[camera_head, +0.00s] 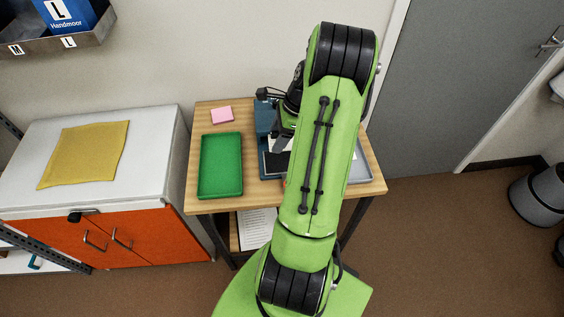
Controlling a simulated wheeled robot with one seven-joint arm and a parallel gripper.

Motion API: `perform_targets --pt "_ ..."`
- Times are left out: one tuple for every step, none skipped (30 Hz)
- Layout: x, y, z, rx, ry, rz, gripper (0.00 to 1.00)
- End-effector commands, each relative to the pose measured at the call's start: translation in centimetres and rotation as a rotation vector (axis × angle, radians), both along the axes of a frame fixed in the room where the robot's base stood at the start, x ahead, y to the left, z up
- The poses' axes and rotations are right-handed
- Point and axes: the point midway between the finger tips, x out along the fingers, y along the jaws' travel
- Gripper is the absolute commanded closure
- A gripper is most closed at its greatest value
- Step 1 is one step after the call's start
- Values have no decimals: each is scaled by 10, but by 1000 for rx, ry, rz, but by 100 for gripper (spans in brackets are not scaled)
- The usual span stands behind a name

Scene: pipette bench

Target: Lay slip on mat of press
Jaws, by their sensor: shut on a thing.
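The press (264,118) is a blue device on the small wooden table, largely hidden behind my green arm. Its dark mat (274,164) shows in part, just left of the arm. My gripper (281,143) is over the press, right above the mat area, and is shut on a slip. The slip itself is mostly hidden by the gripper and arm; I cannot tell whether it touches the mat.
A green tray (220,166) lies left of the press, with a pink pad (222,115) behind it. A grey tray (360,164) shows to the right of my arm. A white-topped cabinet (150,150) with a yellow cloth (85,154) stands left of the table.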

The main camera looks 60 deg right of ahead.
Motion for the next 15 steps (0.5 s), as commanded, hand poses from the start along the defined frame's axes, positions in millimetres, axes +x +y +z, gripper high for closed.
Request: perform_targets --pt "0 1 -17 6 2 2 61" --pt "0 2 -25 6 2 4 61" --pt "0 1 -34 5 2 3 61" --pt "0 1 -40 5 3 4 61" --pt "0 1 -44 3 3 4 61" --pt "0 1 -49 3 3 4 61" --pt "0 1 -52 3 3 4 61" --pt "0 1 -56 3 3 4 61" --pt "0 1 -61 3 3 4 61" --pt "0 1 -66 3 3 5 61" --pt "0 1 -72 4 2 6 61" --pt "0 1 -80 4 2 6 61" --pt "0 1 -85 4 2 6 61" --pt "0 1 -88 4 3 6 61" --pt "0 1 -90 2 2 7 61"
